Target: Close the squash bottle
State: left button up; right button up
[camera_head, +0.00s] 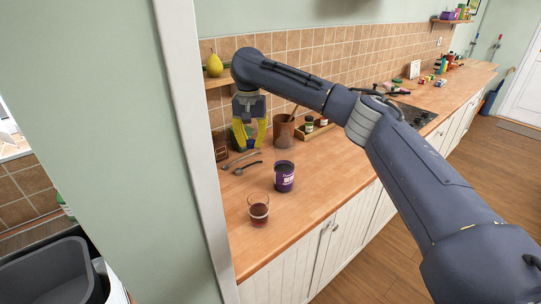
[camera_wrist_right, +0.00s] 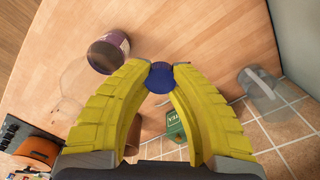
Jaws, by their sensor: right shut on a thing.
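My right gripper (camera_head: 249,147) hangs over the back of the counter. In the wrist view its yellow fingers (camera_wrist_right: 161,72) are shut on a small round blue cap (camera_wrist_right: 160,79). My left gripper is out of view.
A glass of red drink (camera_head: 258,210) stands near the counter's front edge. Two dark utensils (camera_head: 247,167) lie behind it. A brown pot (camera_head: 283,131) stands by the tiled wall. A green tea tin (camera_wrist_right: 175,125) is partly hidden by the fingers. A pear (camera_head: 214,65) sits on a shelf.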

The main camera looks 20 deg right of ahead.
jog(key=s+a+r+n, duration=0.1)
jog(key=s+a+n, duration=0.1)
jog(key=s+a, duration=0.2)
jog(key=s+a+r+n, duration=0.2)
jog(key=s+a+n, duration=0.1)
jog(key=a, duration=0.7)
jog(key=shift+s, duration=0.85)
jog(key=shift+d, duration=0.15)
